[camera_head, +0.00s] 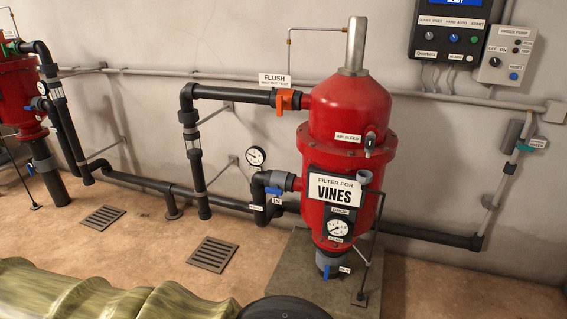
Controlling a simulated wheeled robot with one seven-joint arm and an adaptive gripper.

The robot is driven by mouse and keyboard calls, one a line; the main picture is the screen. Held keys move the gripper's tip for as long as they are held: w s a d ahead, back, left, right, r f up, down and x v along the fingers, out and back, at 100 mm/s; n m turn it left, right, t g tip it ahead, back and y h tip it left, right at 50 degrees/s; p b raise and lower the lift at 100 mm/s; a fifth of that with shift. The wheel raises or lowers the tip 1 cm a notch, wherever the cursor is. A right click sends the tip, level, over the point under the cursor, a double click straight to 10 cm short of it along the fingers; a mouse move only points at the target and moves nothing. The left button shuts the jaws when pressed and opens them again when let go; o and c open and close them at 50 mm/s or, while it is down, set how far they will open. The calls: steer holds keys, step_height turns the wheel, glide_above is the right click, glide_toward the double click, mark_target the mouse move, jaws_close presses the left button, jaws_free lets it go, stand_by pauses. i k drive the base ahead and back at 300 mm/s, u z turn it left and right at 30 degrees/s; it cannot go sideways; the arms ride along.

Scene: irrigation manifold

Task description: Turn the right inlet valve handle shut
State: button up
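The right red filter (345,130), labelled "FILTER FOR VINES", stands on a concrete pad against the wall. At its left side is a grey inlet valve (287,180) labelled "IN". Its small blue handle (274,191) lies roughly sideways, near the line of the short inlet pipe. The handle is small here, so its exact angle is hard to tell. My gripper does not show in this view, and nothing visible touches the handle.
An orange flush handle (284,101) is above; a blue outlet handle (327,272) is below. A gauge (256,156) and dark pipes (200,200) flank the inlet. A greenish ribbed bulk (110,295) and dark disc (285,308) fill the near edge. Floor around the drain grate (213,253) is open.

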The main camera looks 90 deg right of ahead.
mark_target(274, 190)
steer(key=z, duration=2.25)
steer(key=k, duration=0.55)
steer(key=u, duration=0.85)
steer(key=i, duration=0.85)
steer(key=z, duration=0.45)
